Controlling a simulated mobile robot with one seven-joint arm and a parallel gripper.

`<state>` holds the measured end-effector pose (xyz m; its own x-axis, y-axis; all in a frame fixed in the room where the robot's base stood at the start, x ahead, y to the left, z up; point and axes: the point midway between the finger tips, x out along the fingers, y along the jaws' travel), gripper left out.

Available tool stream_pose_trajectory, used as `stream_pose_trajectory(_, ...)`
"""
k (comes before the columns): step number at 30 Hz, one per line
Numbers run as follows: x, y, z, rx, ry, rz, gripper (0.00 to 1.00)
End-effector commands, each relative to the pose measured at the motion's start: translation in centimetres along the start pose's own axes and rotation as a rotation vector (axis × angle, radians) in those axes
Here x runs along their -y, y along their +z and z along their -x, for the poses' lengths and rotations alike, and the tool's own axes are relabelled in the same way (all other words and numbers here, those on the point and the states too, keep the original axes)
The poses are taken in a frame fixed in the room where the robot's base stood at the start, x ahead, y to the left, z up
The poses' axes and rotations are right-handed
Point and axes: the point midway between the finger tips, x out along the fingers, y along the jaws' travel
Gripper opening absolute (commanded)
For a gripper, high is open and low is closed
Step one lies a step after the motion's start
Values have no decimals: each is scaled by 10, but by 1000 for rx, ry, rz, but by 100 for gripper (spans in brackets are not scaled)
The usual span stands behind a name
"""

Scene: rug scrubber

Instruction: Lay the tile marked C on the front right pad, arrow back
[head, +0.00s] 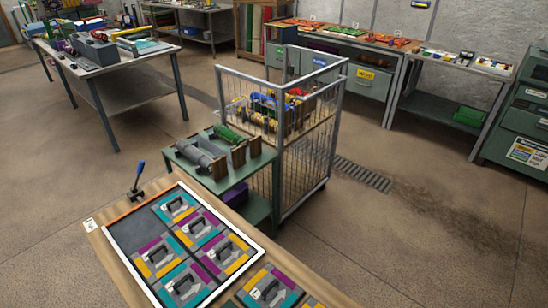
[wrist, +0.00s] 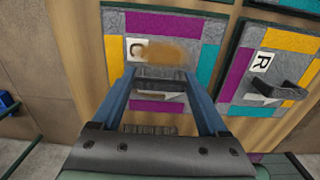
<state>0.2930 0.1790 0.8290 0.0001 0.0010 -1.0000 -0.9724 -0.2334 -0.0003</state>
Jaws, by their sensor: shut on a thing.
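The tile marked C (wrist: 190,22) lies below my gripper (wrist: 160,76) in the wrist view. It is grey with purple, teal and yellow edge bars, a white C label and a brown smudge beside the label. My gripper is shut on its dark handle, which sits between the blue fingers. A white arrow shows partly under the handle; I cannot tell which way it points. I cannot tell whether the tile touches the surface beneath. My gripper is not visible in the head view, and I cannot pick out the front right pad.
A tile marked R (wrist: 243,87) with a dark handle lies to the right, on a dark-edged base. In the head view, a white-rimmed tray (head: 154,291) holds several handled tiles and has a bare dark area. A green shelf stand (head: 262,158) and wire cage (head: 343,100) stand behind.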

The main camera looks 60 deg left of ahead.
Motion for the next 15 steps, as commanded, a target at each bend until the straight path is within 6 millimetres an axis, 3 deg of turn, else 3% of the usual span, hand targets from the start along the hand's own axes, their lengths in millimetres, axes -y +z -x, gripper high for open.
stream_pose_trajectory(1,0,0,-1,0,0,0,81)
stream_pose_trajectory(4,0,0,-1,0,0,0,99)
stream_pose_trajectory(5,0,0,-1,0,0,0,100)
stream_pose_trajectory(15,0,0,7,0,-2,0,100)
